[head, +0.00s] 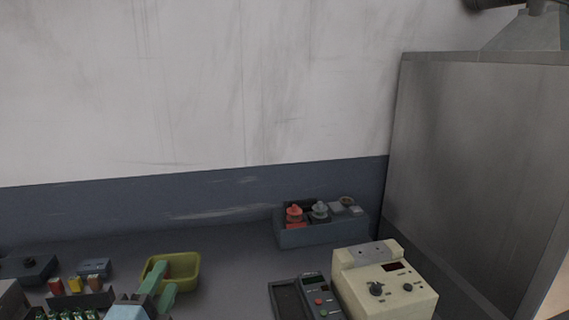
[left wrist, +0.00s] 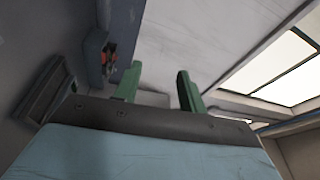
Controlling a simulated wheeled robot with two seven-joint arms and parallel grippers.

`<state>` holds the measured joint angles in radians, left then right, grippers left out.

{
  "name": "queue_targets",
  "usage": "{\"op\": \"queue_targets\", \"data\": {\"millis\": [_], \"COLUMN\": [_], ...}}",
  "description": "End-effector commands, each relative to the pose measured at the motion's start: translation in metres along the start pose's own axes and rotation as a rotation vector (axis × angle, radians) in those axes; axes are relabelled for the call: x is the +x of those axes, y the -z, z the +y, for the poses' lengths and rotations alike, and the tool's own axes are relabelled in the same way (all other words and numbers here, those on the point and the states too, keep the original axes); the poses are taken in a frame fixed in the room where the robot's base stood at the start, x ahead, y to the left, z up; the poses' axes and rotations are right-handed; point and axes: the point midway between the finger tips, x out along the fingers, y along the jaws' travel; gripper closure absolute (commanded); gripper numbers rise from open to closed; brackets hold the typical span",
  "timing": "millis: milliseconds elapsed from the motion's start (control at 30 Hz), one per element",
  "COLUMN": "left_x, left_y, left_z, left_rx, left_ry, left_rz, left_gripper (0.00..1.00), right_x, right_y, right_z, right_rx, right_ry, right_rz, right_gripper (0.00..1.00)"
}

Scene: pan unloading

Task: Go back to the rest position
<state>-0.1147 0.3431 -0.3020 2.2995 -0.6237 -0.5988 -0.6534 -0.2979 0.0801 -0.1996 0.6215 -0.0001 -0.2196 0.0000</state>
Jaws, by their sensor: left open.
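My left gripper (head: 163,284) comes in at the bottom left of the head view, with a light blue body and green fingers. Its fingers overlap the left side of a yellow-green tray (head: 196,278) in the picture; I cannot tell how far above the tray they are. In the left wrist view the gripper (left wrist: 157,78) has its two green fingers apart and nothing between them. My right gripper is in neither view. No pan shows.
A grey-blue bin (head: 322,237) with red and grey parts stands at the back. A cream device (head: 385,290) and a dark meter (head: 318,297) are at the bottom right. A tall grey metal cabinet (head: 470,160) fills the right. Small coloured items (head: 75,285) stand at the left.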

Motion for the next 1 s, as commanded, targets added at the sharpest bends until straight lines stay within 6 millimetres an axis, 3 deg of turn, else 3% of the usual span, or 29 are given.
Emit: {"op": "queue_targets", "data": {"millis": [100, 200, 300, 500, 633, 800, 1000], "left_x": [-0.042, -0.087, -0.131, -0.211, -0.261, -0.251, -0.253], "left_y": [-0.031, -0.043, -0.045, -0.037, -0.027, -0.032, -0.038], "left_z": [0.069, 0.117, 0.151, 0.189, 0.200, 0.252, 0.320], "left_rx": [-0.359, -0.609, -0.785, -1.017, -1.121, -1.103, -1.089], "left_ry": [-0.290, -0.502, -0.666, -0.919, -1.060, -1.066, -1.088], "left_rz": [-0.218, -0.406, -0.568, -0.848, -1.022, -1.024, -1.040], "left_gripper": [0.59, 0.59, 0.59, 0.59, 0.59, 0.59, 0.59], "right_x": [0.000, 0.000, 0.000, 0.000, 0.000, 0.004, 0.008], "right_y": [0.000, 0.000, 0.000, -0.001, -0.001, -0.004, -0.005], "right_z": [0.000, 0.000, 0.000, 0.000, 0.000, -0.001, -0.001], "right_rx": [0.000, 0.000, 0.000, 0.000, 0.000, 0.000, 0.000], "right_ry": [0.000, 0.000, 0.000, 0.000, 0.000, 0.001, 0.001], "right_rz": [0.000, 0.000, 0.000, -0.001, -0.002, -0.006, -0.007], "right_gripper": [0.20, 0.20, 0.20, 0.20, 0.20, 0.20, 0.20]}}
